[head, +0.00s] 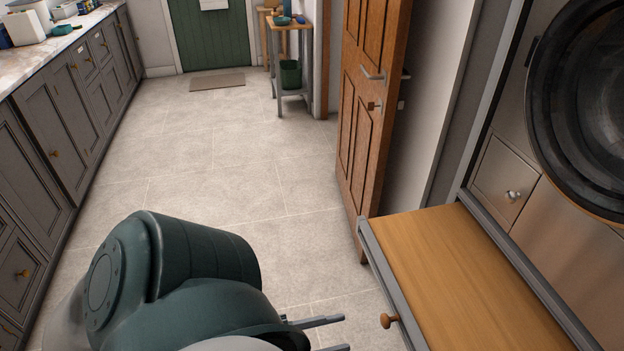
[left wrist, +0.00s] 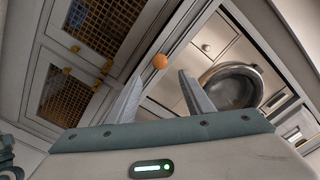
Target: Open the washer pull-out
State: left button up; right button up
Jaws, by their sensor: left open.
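The washer pull-out (head: 470,268), a shelf with a wooden top and grey edges, stands out in front of the washer at the lower right of the head view. Its round wooden knob (head: 388,320) is on the front edge. My left gripper (head: 345,333) is open, to the left of the knob and apart from it in the head view. In the left wrist view the knob (left wrist: 160,61) shows between and beyond the open fingertips (left wrist: 161,78), with nothing held. My right gripper is in neither view.
The washer (head: 590,110) has a round dark door and a small drawer (head: 505,182) below it. A wooden door (head: 370,100) stands ajar behind the pull-out. Grey cabinets (head: 60,130) line the left. The tiled floor (head: 220,180) between is clear.

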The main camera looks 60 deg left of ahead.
pick_arm(q)
jog(key=shift+b+v, duration=0.4)
jog(key=shift+v, duration=2.05)
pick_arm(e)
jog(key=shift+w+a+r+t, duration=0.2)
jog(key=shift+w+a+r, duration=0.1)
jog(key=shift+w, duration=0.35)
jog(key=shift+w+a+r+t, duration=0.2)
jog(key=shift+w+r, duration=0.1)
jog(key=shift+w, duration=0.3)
pick_arm(q)
jog(key=shift+f, duration=0.1)
jog(key=w+d+f+n+g+y, duration=0.1)
jog(key=w+d+f+n+g, duration=0.15)
jog(key=f, duration=0.65)
jog(key=w+d+f+n+g+y, duration=0.1)
jog(key=d+f+n+g+y, duration=0.15)
jog(key=f, duration=0.65)
jog(key=w+d+f+n+g+y, duration=0.1)
jog(key=w+d+f+n, duration=0.2)
jog(key=f, duration=0.6)
jog(key=s+d+f+n+g, duration=0.2)
jog(key=d+f+g, duration=0.1)
jog(key=d+f, duration=0.6)
jog(key=shift+f+g+h, duration=0.3)
jog(key=shift+f+h, duration=0.15)
